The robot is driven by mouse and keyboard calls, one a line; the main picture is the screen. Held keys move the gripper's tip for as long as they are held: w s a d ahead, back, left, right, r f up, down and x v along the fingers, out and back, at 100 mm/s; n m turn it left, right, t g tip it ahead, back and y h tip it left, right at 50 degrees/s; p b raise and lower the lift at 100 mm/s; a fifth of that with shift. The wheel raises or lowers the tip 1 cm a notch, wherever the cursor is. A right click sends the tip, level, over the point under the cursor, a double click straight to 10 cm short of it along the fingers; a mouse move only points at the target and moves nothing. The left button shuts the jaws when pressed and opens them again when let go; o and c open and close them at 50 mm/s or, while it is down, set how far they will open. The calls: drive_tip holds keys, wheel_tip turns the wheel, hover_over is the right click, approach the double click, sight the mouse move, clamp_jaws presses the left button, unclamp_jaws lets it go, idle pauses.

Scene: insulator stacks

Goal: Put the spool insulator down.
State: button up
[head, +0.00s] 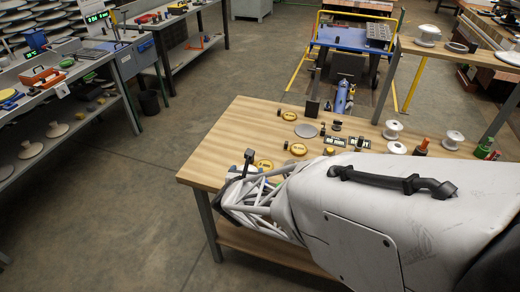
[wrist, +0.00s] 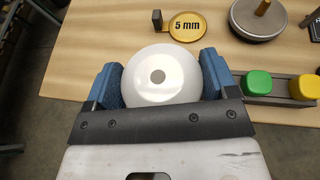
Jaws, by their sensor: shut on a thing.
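The spool insulator (wrist: 160,90), seen end-on in the wrist view as a glossy white disc with a grey central hole, sits between the two blue-padded fingers of my gripper (wrist: 160,76). My gripper is shut on its sides. The wooden table (wrist: 85,60) lies below and beyond it. How high the spool is above the table, or whether it touches, I cannot tell. Other white spools stand on the table, one near the middle (head: 393,130) and one further right (head: 453,139).
A yellow "5 mm" disc (wrist: 187,27) with a small dark post lies just beyond the spool. A grey round base with a peg (wrist: 258,20) is at upper right. Green (wrist: 258,82) and yellow (wrist: 304,87) caps sit on a grey bar at right. Bare wood shows at left, near the table edge.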

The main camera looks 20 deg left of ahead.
sight(243, 166)
drive_tip(key=shift+w+a+f, duration=0.1)
drive_tip(key=shift+w+a, duration=0.75)
drive_tip(key=shift+w, duration=0.15)
drive_tip(key=shift+w+a, duration=0.3)
drive_tip(key=shift+w, duration=0.1)
drive_tip(key=shift+f, duration=1.8)
drive_tip(key=shift+f, duration=0.1)
drive_tip(key=o, duration=0.9)
drive_tip(key=shift+s, duration=0.1)
